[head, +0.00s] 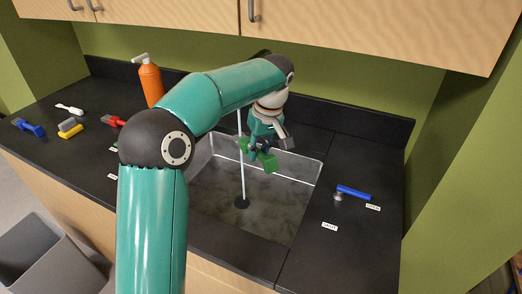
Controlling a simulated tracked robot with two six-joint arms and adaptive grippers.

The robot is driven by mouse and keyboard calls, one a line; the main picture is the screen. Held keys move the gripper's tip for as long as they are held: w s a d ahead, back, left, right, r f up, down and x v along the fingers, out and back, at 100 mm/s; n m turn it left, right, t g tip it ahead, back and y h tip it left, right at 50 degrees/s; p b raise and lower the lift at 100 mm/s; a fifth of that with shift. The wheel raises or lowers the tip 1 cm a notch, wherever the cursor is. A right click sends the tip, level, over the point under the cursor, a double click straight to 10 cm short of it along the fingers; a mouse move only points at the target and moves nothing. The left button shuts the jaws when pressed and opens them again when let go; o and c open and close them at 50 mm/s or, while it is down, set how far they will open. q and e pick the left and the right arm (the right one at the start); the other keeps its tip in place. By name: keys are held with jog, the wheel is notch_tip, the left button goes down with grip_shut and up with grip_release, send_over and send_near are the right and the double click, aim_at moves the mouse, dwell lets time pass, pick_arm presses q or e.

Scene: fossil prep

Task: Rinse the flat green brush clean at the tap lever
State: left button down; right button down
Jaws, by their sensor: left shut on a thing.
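My left gripper (264,142) is over the sink (268,203), pointing down. It is shut on the flat green brush (267,162), which hangs above the basin. Much of the brush is hidden by the gripper. A thin pale vertical stream or rod (241,165) runs down beside the brush to the dark drain; I cannot tell whether it touches the brush. The blue tap lever (353,192) is on the counter right of the sink, between two small labels. My right gripper is not in view.
On the left counter lie a blue brush (29,127), a yellow brush (70,128), a white brush (70,109) and a red brush (114,121). An orange pump bottle (150,82) stands behind my left arm. A grey bin (62,262) is at lower left. Cabinets hang above.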

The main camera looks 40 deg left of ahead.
pick_arm(q)
jog(key=shift+w+d, duration=0.2)
jog(key=shift+d, duration=0.4)
jog(key=shift+a, duration=0.15)
jog(key=shift+s+a, duration=0.2)
jog(key=shift+a, duration=0.3)
jog(key=shift+d, duration=0.15)
jog(key=shift+w+d+p, duration=0.2)
jog(key=shift+d+p, duration=0.15)
jog(key=shift+d, duration=0.15)
jog(key=shift+a, duration=0.2)
